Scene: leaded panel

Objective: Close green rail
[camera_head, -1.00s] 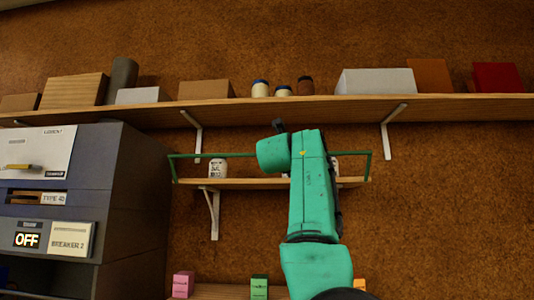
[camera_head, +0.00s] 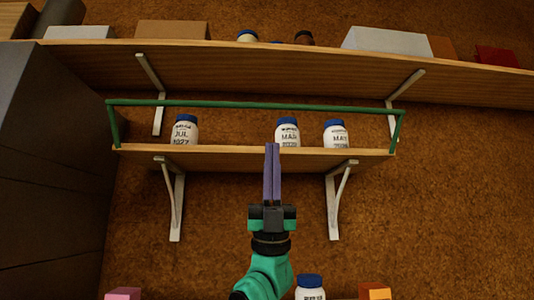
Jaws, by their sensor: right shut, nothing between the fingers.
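The green rail (camera_head: 240,104) runs along the front of the middle wooden shelf (camera_head: 220,158), raised above it on green end posts. Behind it stand white jars with blue lids: one marked JUL (camera_head: 184,131) at the left, one (camera_head: 287,133) at the centre, and one marked MAY (camera_head: 335,134) at the right. My right gripper (camera_head: 272,148) points up in front of the shelf edge, below the rail. Its two purple-grey fingers are together, with nothing between them. It covers a little of the shelf. My left gripper is not in view.
An upper shelf (camera_head: 270,64) holds boxes and jars above the rail. White brackets (camera_head: 175,205) hang below the middle shelf. A grey cabinet (camera_head: 50,150) stands at the left. Another jar (camera_head: 310,287) and small coloured boxes (camera_head: 375,291) show at the bottom.

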